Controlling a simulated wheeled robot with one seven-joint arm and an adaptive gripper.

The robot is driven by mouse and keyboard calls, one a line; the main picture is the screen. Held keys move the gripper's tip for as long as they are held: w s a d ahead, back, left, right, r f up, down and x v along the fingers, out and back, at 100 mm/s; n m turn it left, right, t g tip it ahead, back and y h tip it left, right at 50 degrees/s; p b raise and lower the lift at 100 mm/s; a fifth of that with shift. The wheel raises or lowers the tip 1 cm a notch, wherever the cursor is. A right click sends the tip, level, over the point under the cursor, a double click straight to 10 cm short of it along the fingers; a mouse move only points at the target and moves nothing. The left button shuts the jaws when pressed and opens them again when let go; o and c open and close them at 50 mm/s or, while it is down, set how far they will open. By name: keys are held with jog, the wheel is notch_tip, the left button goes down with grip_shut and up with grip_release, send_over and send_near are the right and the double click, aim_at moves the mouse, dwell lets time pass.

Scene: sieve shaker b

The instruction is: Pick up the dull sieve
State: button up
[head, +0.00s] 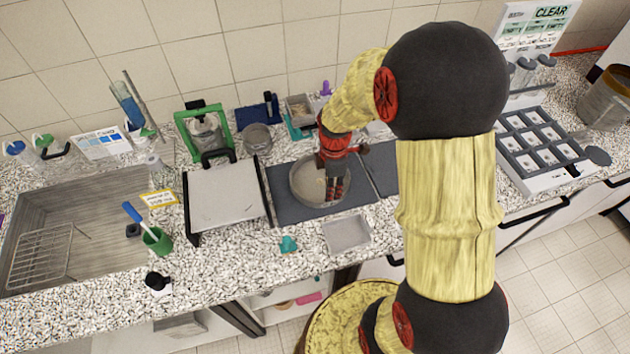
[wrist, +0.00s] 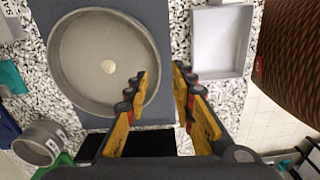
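A wide, round, matte grey sieve (head: 303,186) lies on a dark mat in the head view; I take it for the dull sieve. In the wrist view the sieve (wrist: 85,50) fills the upper left, with a small pale patch on its floor. My gripper (head: 333,190) points down at the sieve's near right side. In the wrist view my gripper (wrist: 160,75) is open, one finger over the inside of the sieve and the other outside its rim. I cannot tell how far the fingertips are above the rim.
A smaller round metal sieve (head: 257,138) stands behind the mat (head: 285,207). A shallow grey tray (head: 346,234) and a teal piece (head: 288,244) lie in front. A flat-topped device (head: 223,195) is at left, beside a sink (head: 95,210). A compartment tray (head: 535,150) is at right.

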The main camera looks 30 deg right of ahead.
jog(key=shift+f+n, duration=0.25)
jog(key=shift+n, duration=0.15)
notch_tip(320, 180, down, 7)
jog(key=shift+w+f+b, duration=0.1)
jog(key=shift+f+b, duration=0.05)
jog(key=shift+b, duration=0.4)
jog(key=shift+c, duration=0.7)
grip_shut()
